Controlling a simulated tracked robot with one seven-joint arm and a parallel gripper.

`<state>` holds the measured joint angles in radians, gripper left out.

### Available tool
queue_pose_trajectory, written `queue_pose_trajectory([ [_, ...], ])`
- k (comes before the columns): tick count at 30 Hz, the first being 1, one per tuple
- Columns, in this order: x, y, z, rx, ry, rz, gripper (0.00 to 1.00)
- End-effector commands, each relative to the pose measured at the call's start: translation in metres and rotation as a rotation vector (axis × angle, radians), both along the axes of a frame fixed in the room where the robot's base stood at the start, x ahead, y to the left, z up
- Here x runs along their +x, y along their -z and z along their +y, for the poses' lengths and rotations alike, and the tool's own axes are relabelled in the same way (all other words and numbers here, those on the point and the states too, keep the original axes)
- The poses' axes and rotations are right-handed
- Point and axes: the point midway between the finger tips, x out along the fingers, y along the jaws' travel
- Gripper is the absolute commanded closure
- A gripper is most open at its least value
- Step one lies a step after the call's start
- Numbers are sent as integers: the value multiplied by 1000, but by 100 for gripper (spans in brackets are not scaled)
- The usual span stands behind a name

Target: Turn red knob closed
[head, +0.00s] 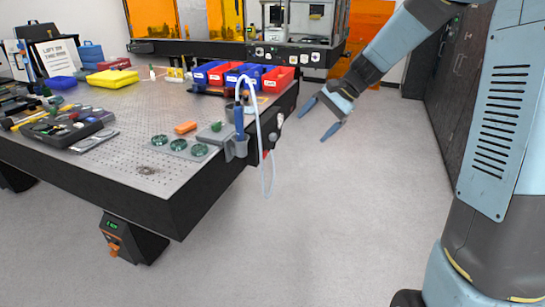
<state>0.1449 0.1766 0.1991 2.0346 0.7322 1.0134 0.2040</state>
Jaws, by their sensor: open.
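A small red spot (266,154) shows on the dark side of the optical table (190,205), just right of the blue-handled tool in its holder. It may be the red knob, but it is too small to tell its turn position. A pale looped hose (270,185) hangs in front of that side and partly covers it. My gripper (322,120) is open and empty, its two blue fingers spread and pointing down-left. It hangs over the floor, right of the table edge and apart from the red spot.
A blue-handled tool (239,122) stands upright in a grey holder at the table edge. Blue and red bins (275,80) stand near the table's far right corner. Dark cabinets (463,95) line the right wall. The grey floor (345,220) between table and arm is clear.

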Motion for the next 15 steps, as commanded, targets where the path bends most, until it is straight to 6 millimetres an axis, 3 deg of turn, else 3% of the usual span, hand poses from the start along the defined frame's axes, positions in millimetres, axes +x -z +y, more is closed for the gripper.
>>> queue_pose_trajectory([
  [15,120,101,31,370,244,307,11],
])
